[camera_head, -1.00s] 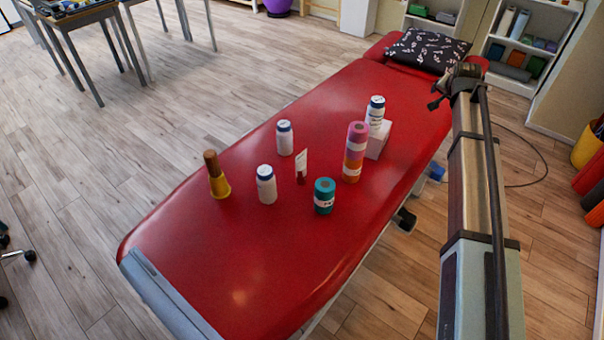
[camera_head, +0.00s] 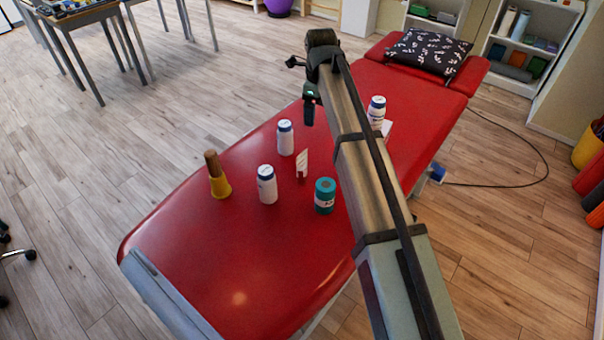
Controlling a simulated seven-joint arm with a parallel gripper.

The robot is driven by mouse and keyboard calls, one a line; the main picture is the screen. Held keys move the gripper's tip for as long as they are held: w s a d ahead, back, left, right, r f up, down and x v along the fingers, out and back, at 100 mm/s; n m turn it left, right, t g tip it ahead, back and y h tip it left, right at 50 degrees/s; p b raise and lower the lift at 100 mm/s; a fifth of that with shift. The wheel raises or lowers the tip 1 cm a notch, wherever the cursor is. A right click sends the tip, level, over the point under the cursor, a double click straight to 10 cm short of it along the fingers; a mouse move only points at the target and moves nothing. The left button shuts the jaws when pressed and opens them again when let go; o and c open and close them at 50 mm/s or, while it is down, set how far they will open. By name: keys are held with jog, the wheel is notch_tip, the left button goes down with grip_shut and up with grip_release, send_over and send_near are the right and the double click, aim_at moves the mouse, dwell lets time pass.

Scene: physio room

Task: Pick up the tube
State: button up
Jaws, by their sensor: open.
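A small flat white tube (camera_head: 302,162) stands upright on its dark red cap in the middle of the red treatment table (camera_head: 230,260). My gripper (camera_head: 308,118) points down above the table, behind the tube in the picture and higher up. It is apart from the tube. The jaws are small and dark here; they are open and nothing shows between them.
A yellow bell with a wooden handle (camera_head: 218,176) is further left. Another white bottle (camera_head: 376,112) stands behind my arm. The table's near end is clear.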

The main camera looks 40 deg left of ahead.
jog(key=s+m+h, duration=0.1)
jog(key=s+m, duration=0.2)
jog(key=s, duration=0.2)
jog(key=g, duration=0.1)
send_near(302, 153)
jog(key=f, duration=0.5)
jog(key=shift+w+a, duration=0.2)
jog(key=shift+a, duration=0.2)
jog(key=shift+s+d+f, duration=0.1)
jog(key=shift+f, duration=1.2)
jog(key=shift+d+f, duration=0.1)
jog(key=shift+f, duration=1.25)
jog(key=shift+c, duration=0.4)
jog(key=c, duration=1.4)
